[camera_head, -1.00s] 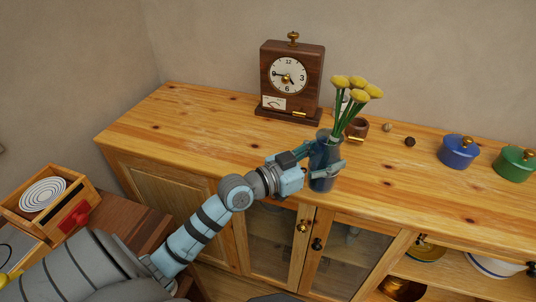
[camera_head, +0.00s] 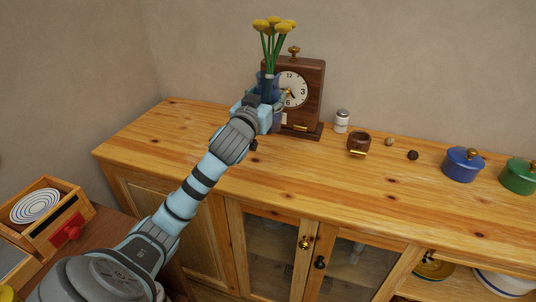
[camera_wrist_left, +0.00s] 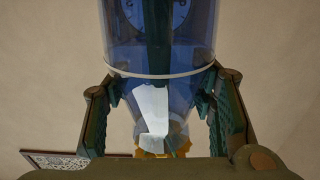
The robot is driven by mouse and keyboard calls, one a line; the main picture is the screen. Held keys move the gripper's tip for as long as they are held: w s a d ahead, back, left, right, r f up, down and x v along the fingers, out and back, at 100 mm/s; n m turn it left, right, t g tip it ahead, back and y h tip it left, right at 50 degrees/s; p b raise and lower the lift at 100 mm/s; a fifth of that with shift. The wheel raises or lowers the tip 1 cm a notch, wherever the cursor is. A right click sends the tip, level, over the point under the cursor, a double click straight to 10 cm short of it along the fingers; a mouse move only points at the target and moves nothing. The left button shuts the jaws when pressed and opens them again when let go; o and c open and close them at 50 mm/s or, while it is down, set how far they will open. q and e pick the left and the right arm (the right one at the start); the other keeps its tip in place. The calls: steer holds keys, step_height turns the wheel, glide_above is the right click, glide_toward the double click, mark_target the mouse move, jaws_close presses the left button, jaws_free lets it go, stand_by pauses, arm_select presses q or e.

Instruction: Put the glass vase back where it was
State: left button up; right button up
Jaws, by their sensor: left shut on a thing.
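The blue glass vase (camera_head: 268,88) holds several yellow flowers (camera_head: 273,25) on green stems. It stands upright in front of the left part of the wooden clock (camera_head: 312,80) and hides part of its dial. My left gripper (camera_head: 262,104) is shut around the vase's body. In the left wrist view the clear blue vase (camera_wrist_left: 160,60) sits between both fingers of my left gripper (camera_wrist_left: 165,105), and the clock face shows through the glass. My right gripper is not in view.
On the wooden cabinet top (camera_head: 200,130), a salt shaker (camera_head: 341,122), a brown cup (camera_head: 358,144), two small balls, a blue pot (camera_head: 461,165) and a green pot (camera_head: 518,178) stand right of the clock. The cabinet's left end and front middle are clear.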

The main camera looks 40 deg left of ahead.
arm_select(q)
step_height(320, 180, down, 14)
steer(key=b, duration=0.4)
steer(key=o, duration=1.4)
steer(key=shift+c, duration=0.2)
steer(key=p+v, duration=0.2)
steer(key=v, duration=1)
steer(key=shift+r+p, duration=0.1)
steer(key=shift+p, duration=0.2)
